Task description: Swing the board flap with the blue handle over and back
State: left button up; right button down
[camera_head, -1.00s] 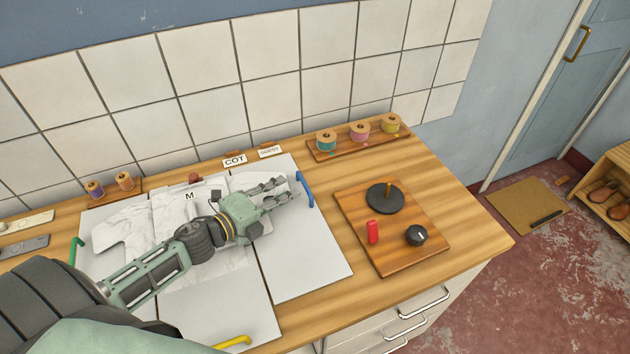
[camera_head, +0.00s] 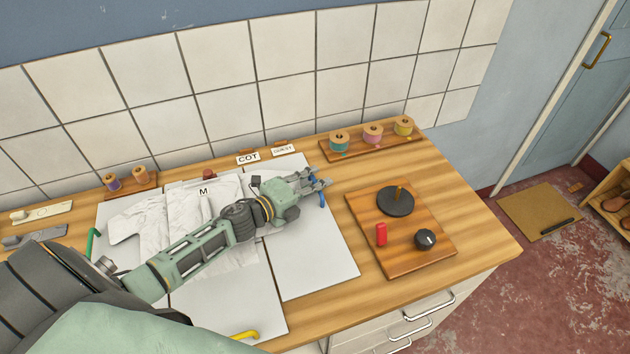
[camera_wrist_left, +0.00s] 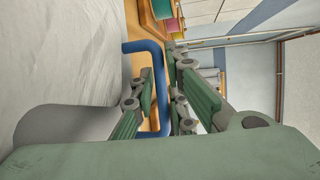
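The right board flap (camera_head: 318,262) is a pale grey panel lying flat on the wooden worktop. Its blue handle (camera_head: 322,200) is at its right edge, mostly hidden by my left gripper (camera_head: 322,183) in the head view. In the left wrist view the blue handle (camera_wrist_left: 150,46) is a bent bar. My left gripper (camera_wrist_left: 161,88) is open there, with a finger on each side of the bar. I cannot tell whether they touch it. A white garment (camera_head: 170,222) lies on the middle of the board under my left arm. My right gripper is not in view.
A wooden panel (camera_head: 425,262) with a black disc, red switch and knob lies to the right. A rack of thread spools (camera_head: 372,134) stands behind. A green handle (camera_head: 92,240) and a yellow handle (camera_head: 245,335) are on the other flaps. Wood between flap and panel is clear.

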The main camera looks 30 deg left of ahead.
pick_arm(q)
grip_shut()
